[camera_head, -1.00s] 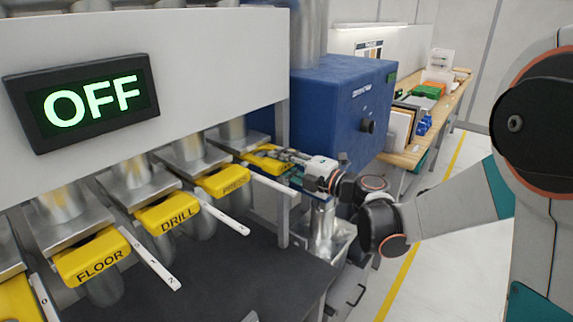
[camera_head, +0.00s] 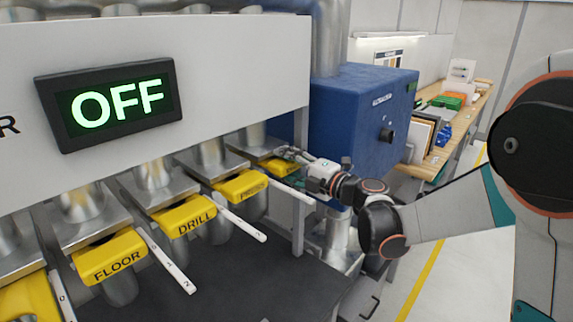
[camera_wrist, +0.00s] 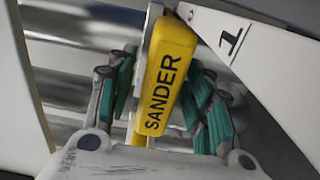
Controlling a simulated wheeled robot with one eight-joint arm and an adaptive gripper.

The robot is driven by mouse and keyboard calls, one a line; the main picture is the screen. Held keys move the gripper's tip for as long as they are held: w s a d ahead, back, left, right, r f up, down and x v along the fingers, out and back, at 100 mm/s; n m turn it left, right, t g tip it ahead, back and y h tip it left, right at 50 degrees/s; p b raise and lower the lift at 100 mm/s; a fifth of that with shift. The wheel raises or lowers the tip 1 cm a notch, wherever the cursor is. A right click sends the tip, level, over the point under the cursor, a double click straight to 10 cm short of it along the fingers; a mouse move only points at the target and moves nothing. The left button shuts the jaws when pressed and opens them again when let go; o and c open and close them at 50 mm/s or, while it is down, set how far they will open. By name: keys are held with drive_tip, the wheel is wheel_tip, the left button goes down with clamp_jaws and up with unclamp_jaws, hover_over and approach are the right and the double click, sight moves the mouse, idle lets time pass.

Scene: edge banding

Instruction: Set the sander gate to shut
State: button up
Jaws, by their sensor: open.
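The yellow sander gate handle (camera_head: 281,167) is the far one in the row of gates, under the grey panel in the head view. In the wrist view the handle (camera_wrist: 165,78) stands large in the middle with its SANDER label readable. My gripper (camera_wrist: 160,90) is open, with its green-padded fingers on either side of the handle; I cannot tell whether they touch it. In the head view my gripper (camera_head: 292,155) reaches the handle from the right and partly covers it. A white strip marked 1 (camera_wrist: 232,38) lies beside the handle.
Other yellow gate handles stand nearer: PRESS (camera_head: 239,186), DRILL (camera_head: 184,216) and FLOOR (camera_head: 110,257), each with a white strip. A display (camera_head: 113,103) reads OFF. A blue machine (camera_head: 350,110) stands behind my gripper. A wooden bench (camera_head: 462,125) is at the back right.

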drive_tip(key=v, duration=1.2)
drive_tip(key=shift+a, duration=0.1)
